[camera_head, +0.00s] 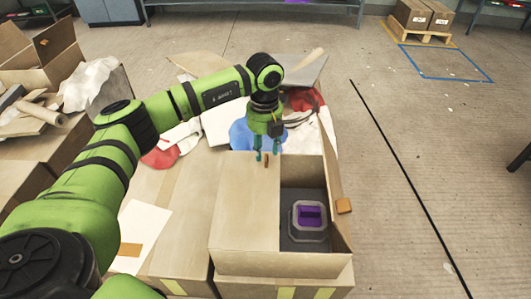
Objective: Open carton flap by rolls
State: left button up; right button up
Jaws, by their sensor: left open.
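A cardboard carton (246,262) stands at the front centre on other boxes. Its left flap (242,205) lies flat over the left part of the opening and has a small brown tab (266,161) near its far edge. Its right flap (338,195) stands up and has an orange tab (344,205). A dark grey and purple object (309,219) shows inside the open right part. My left gripper (267,152) is open and points down at the left flap's far edge, close to the brown tab; I cannot tell if it touches. My right gripper is not in view.
Open boxes with scraps and a pale roll (42,112) stand at the left. Another roll (312,56) and crumpled white, red and blue material lie behind the carton. A white sheet (140,228) lies on boxes at the left. The floor at the right is mostly clear.

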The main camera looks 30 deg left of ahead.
pick_arm(q)
jog(key=shift+f, duration=1.4)
grip_shut()
jog(key=shift+r, duration=0.15)
